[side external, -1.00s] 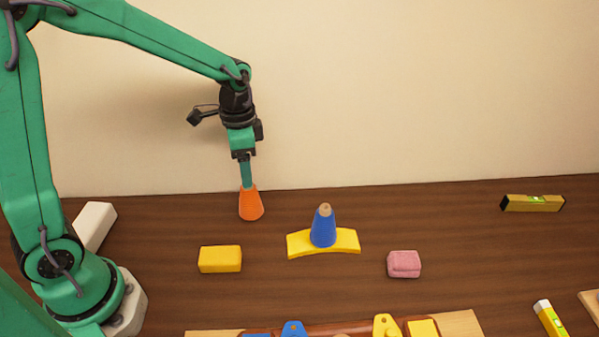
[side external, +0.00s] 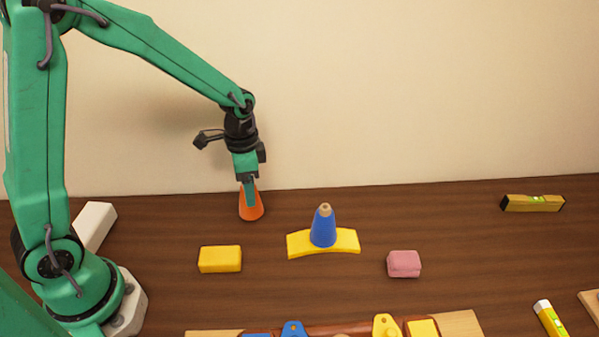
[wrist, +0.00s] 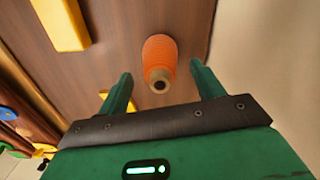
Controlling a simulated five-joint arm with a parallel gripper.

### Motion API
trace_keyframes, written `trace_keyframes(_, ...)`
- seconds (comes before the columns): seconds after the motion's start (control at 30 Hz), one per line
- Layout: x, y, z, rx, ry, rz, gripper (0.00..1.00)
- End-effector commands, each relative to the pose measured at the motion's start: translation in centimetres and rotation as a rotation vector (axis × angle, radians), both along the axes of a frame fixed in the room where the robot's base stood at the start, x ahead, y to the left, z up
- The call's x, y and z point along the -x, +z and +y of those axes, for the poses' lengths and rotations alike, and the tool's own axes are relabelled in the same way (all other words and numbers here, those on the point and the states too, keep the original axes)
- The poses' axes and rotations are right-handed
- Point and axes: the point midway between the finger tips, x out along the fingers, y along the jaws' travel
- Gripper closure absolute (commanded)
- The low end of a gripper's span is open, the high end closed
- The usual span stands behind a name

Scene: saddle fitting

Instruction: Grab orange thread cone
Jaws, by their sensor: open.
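The orange thread cone (side external: 256,211) stands upright on the dark wooden table, near the wall. In the wrist view the cone (wrist: 160,57) shows its ribbed orange side and its pale tip with a dark hole. My gripper (side external: 250,200) points down at the cone, and its finger overlaps the cone's upper part in the side view. In the wrist view my gripper (wrist: 160,82) is open, with one finger on each side of the cone's tip and visible gaps between. The cone's upper part is partly hidden in the side view.
A blue cone (side external: 323,228) stands on a yellow curved piece (side external: 347,242) to the right. A yellow block (side external: 220,259) lies in front, a pink block (side external: 404,264) further right. A white block (side external: 94,226) lies left. The wall (side external: 400,100) is close behind the cone.

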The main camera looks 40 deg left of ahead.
Motion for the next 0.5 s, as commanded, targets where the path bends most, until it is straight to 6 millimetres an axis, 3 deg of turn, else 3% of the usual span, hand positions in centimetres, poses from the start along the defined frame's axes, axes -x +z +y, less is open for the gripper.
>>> trace_keyframes(0.2,0.0,-2.0,0.0,0.0,0.0,0.001,0.33)
trace_keyframes(0.5,0.0,-2.2,0.0,0.0,0.0,0.0,0.33)
